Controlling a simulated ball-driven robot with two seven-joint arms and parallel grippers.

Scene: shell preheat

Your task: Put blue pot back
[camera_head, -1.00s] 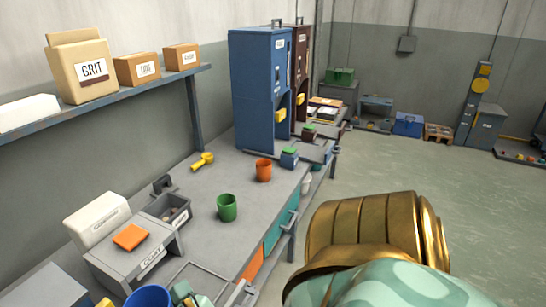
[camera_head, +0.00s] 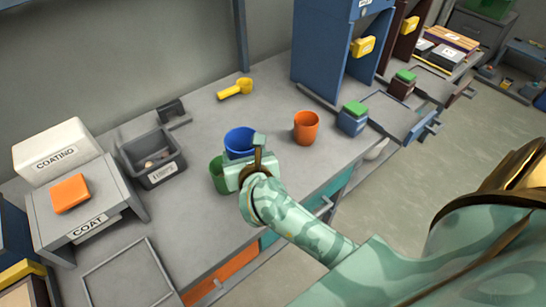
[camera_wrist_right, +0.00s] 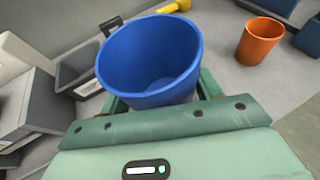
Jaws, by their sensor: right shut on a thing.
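The blue pot (camera_head: 239,140) is upright in my right gripper (camera_head: 247,165), above the grey bench beside the green pot (camera_head: 217,176). In the right wrist view the blue pot (camera_wrist_right: 150,55) is open-topped and looks empty, and the green fingers of my right gripper (camera_wrist_right: 162,97) are closed on its sides. I cannot tell whether the pot's base touches the bench. The green pot is partly hidden behind the blue pot and my gripper. The orange pot (camera_head: 306,127) stands apart to the right; it also shows in the right wrist view (camera_wrist_right: 259,42). My left gripper is not in view.
A grey bin (camera_head: 152,157) and a stand labelled COAT (camera_head: 110,205) with an orange block (camera_head: 71,193) are to the left. A yellow scoop (camera_head: 235,88) lies at the back. A green-topped blue container (camera_head: 353,118) stands right of the orange pot. Bench surface around the orange pot is clear.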

